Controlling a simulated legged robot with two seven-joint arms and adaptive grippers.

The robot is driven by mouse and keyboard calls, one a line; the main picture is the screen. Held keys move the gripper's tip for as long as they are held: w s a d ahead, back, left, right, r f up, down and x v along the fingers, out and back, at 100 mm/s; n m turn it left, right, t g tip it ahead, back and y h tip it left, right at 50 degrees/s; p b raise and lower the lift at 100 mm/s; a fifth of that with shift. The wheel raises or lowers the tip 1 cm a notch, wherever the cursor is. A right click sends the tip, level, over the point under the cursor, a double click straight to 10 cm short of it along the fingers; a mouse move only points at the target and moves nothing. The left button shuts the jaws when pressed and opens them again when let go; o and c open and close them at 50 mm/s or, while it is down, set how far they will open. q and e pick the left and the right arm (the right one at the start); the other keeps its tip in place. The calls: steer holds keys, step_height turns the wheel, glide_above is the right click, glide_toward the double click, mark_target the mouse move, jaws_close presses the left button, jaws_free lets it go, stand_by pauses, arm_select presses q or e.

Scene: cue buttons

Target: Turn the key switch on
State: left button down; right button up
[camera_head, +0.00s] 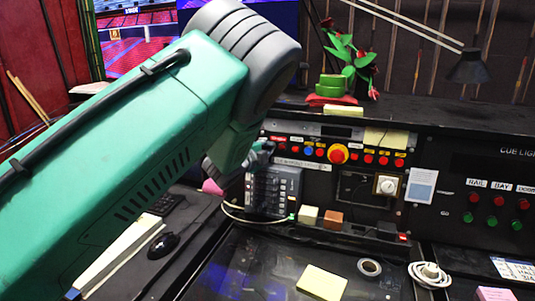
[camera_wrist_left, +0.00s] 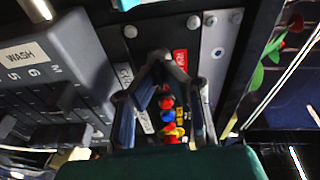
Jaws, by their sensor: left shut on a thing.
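My left gripper (camera_head: 262,152) reaches to the left end of the black control panel (camera_head: 440,170), by a small red label. In the left wrist view its fingers (camera_wrist_left: 163,62) come together against the panel, beside the red label (camera_wrist_left: 180,59). They are shut on the key switch, which the fingertips hide, so I cannot tell its angle. My green arm covers the left half of the head view. My right gripper is not in view.
A row of buttons runs right of the gripper, with a large red knob on yellow (camera_head: 338,153). A grey fader box (camera_head: 272,190) stands just below the gripper. A yellow note (camera_head: 321,283) lies on the desk.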

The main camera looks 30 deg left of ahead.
arm_select(q)
steer(key=shift+d+f+m, duration=0.1)
steer(key=shift+f+m, duration=0.25)
steer(key=shift+m, duration=0.25)
steer(key=c, duration=1.7)
jaws_free()
steer(key=shift+r, duration=0.1)
steer(key=shift+r, duration=0.1)
steer(key=shift+s, duration=0.4)
steer(key=s, duration=0.3)
steer(key=s+r, duration=0.1)
steer(key=s, duration=0.3)
steer(key=s+d, duration=0.1)
steer(key=s, duration=0.3)
steer(key=shift+r, duration=0.25)
